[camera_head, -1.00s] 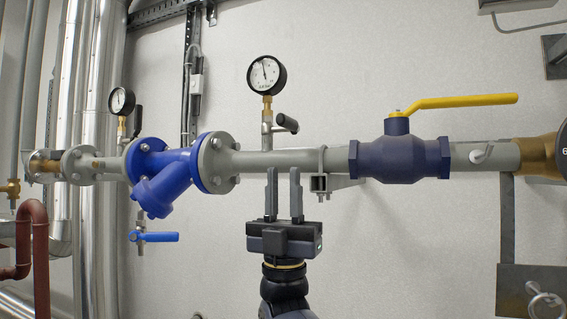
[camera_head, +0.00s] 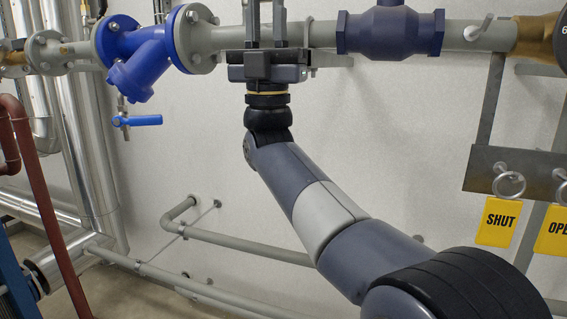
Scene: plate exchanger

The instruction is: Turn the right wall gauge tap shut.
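The right wall gauge and its tap are out of view above the top edge now. The grey pipe (camera_head: 319,35) that carried them in the earlier view crosses the top of the head view. My gripper (camera_head: 265,18) points up in front of this pipe, right of the blue strainer (camera_head: 146,56). Its two fingers stand apart with a gap between them, and their tips are cut off by the top edge. I cannot see whether the tips are beside or around the tap lever.
The dark blue ball valve (camera_head: 390,32) is on the pipe to the right. A yellow SHUT tag (camera_head: 498,222) hangs from a plate at the right. A blue-handled drain tap (camera_head: 140,121) hangs under the strainer. Low grey pipes (camera_head: 243,246) run along the wall.

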